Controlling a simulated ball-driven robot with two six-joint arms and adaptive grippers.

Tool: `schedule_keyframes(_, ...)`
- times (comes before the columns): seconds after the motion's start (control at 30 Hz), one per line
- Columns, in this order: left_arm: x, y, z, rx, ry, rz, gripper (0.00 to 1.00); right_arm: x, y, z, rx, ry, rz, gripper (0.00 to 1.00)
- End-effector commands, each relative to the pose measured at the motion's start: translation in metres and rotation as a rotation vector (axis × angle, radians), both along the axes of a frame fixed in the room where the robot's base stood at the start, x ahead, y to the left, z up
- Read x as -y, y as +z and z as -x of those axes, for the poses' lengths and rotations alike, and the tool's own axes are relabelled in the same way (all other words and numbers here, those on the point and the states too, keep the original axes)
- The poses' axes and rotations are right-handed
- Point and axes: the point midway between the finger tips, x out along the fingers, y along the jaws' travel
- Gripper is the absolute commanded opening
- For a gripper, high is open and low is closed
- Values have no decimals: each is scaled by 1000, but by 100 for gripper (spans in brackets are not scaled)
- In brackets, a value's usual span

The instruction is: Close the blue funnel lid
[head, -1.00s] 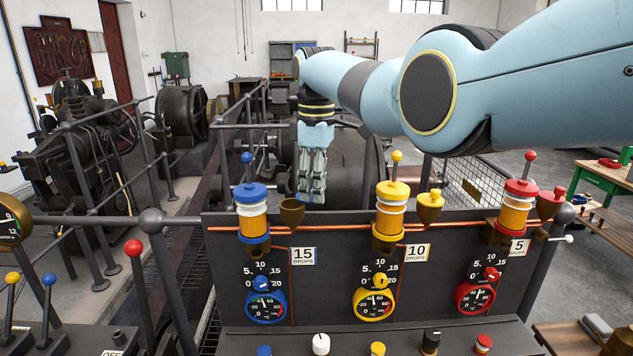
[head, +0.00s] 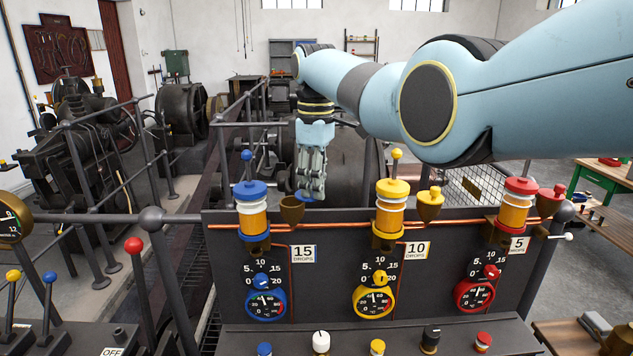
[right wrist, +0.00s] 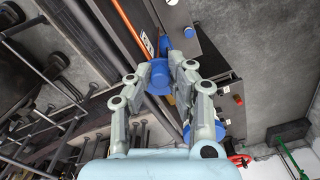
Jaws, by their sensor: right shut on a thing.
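The blue funnel (head: 292,209) is a small brass cup beside the blue-capped oiler on the panel. Its blue lid (head: 306,197) shows as a sliver at my fingertips, at the upper right of the cup's rim. My right gripper (head: 311,189) points down from above and is shut on the lid. In the right wrist view the round blue lid (right wrist: 158,77) lies between the fingertips of my right gripper (right wrist: 160,72). I cannot tell whether the lid touches the rim. The funnel is not clearly visible there. My left gripper is out of view.
The blue oiler (head: 251,208) with its upright knob stands just left of the funnel. Yellow oiler (head: 390,208) and yellow funnel (head: 429,205) stand to the right, then red oiler (head: 516,203) and red funnel (head: 548,204). A copper pipe (head: 335,226) runs along the panel.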

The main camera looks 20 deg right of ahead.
Motion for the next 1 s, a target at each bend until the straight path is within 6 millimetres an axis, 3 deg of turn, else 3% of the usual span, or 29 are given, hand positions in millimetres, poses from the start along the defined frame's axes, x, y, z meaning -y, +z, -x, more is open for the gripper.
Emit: schedule_keyframes(1.0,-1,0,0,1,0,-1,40,-41,1,17,1,-902,-1,0)
